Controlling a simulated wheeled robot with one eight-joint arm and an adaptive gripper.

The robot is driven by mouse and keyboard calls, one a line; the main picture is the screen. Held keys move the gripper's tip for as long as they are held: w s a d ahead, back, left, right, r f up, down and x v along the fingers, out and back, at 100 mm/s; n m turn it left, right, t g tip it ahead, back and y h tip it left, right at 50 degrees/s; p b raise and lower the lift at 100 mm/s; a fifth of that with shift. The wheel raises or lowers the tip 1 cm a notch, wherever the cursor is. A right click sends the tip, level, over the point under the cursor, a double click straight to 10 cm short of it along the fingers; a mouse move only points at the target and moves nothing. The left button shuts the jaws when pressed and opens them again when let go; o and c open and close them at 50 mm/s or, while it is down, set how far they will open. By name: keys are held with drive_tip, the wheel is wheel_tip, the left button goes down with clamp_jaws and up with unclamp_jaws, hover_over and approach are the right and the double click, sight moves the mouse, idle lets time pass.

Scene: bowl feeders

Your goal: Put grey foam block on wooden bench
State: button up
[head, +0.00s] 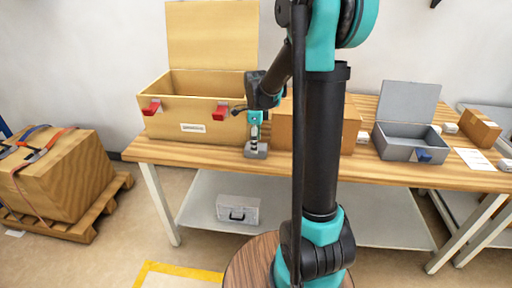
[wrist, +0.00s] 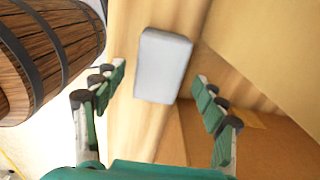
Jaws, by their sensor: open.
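The grey foam block (head: 256,151) sits on the wooden bench (head: 190,151) near its front edge, just in front of the big wooden box. In the wrist view the block (wrist: 163,65) is pale grey with rounded edges, over the wood top (wrist: 133,132). My gripper (head: 255,138) points down right above the block. In the wrist view my gripper (wrist: 160,80) is open, with one finger on each side of the block and a visible gap to both. Nothing is held.
An open wooden box (head: 193,110) with red latches stands behind the block. A brown box (head: 283,125) is to its right, and an open grey case (head: 398,143) is farther right. A wooden barrel (wrist: 52,50) is beside the bench edge.

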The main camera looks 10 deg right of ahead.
wheel_tip(320, 180, up, 9)
drive_tip(key=s+d+f+n+t, duration=0.2)
drive_tip(key=s+f+n, duration=0.4)
drive_tip(key=s+n, duration=0.4)
drive_tip(key=s+d+f+n+t, duration=0.2)
drive_tip(key=s+f+n, duration=0.5)
drive_tip(key=s+n, duration=0.4)
drive_tip(key=shift+s+n, duration=0.3)
drive_tip(key=shift+s, duration=0.25)
